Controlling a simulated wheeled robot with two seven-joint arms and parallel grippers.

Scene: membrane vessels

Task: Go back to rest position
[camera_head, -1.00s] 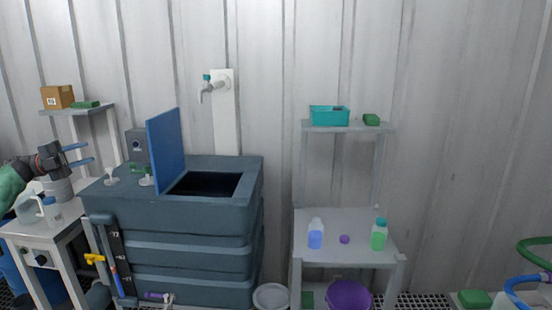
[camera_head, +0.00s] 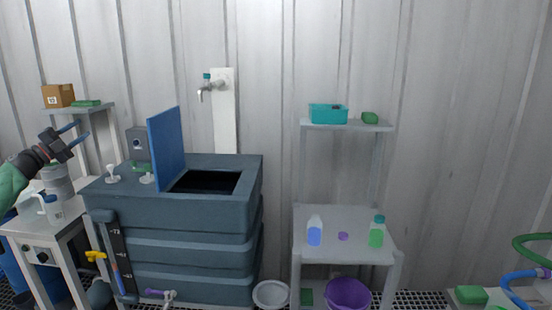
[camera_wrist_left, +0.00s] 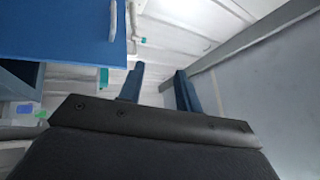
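My left gripper (camera_head: 72,134) comes in from the left in the head view, raised above the small white table. Its two blue fingers are apart with nothing between them. The left wrist view also shows the open, empty fingers (camera_wrist_left: 160,88), with the tank's blue lid (camera_wrist_left: 60,30) at upper left. My right gripper is not in view.
A dark grey tank (camera_head: 215,212) with its blue lid (camera_head: 166,148) raised stands right of my left gripper. A shelf with a cardboard box (camera_head: 58,95) is behind the gripper. A grey rack (camera_head: 345,248) holds two bottles. A white tap (camera_head: 218,86) is on the wall.

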